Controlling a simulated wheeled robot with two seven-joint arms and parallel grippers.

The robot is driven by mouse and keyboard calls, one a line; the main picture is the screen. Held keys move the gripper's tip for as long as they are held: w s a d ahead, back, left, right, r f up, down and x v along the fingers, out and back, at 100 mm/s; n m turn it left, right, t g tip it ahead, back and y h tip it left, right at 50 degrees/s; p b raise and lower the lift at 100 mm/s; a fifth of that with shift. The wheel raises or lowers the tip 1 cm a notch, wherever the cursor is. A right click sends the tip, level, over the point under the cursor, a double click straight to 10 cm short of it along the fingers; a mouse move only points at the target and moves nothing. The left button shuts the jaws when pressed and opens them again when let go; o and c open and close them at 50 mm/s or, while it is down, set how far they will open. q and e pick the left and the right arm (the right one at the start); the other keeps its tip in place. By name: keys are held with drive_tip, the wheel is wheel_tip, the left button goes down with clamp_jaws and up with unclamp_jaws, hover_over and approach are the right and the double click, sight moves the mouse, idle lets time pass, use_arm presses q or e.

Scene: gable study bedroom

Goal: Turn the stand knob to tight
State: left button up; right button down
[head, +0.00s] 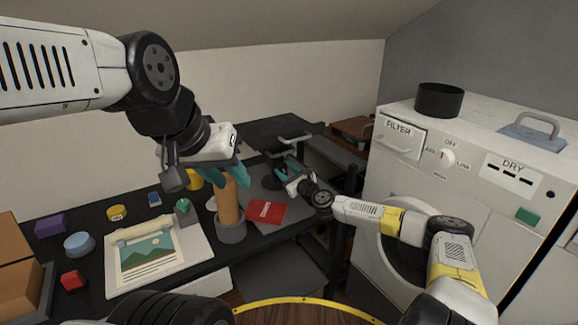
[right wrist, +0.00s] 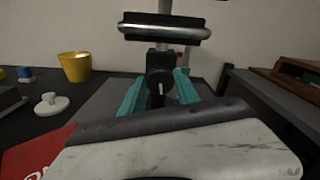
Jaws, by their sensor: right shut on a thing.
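The stand shows in the right wrist view as a metal pole (right wrist: 182,8) with a dark crossbar (right wrist: 165,30). Its black knob (right wrist: 160,84) has a white pointer line that stands about upright; no tight or loose marking is legible. My right gripper (right wrist: 159,94) has its teal fingers on both sides of the knob and is shut on it. In the head view my right gripper (head: 284,170) is at the stand, below its dark top (head: 278,132), and hides the knob. My left gripper (head: 229,172) is at the top of an orange-brown cylinder; its finger gap is unclear.
The cylinder (head: 228,207) stands in a grey cup on the black desk. A red booklet (head: 265,212), a picture board (head: 150,259) and several small items lie around. A white machine (head: 440,185) stands at right. A yellow pot (right wrist: 75,67) is left of the stand.

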drive_tip(key=shift+f, duration=0.1)
idle(0.3)
drive_tip(key=c, duration=0.9)
unclamp_jaws()
drive_tip(key=v, duration=0.8)
drive_tip(key=shift+a, duration=0.15)
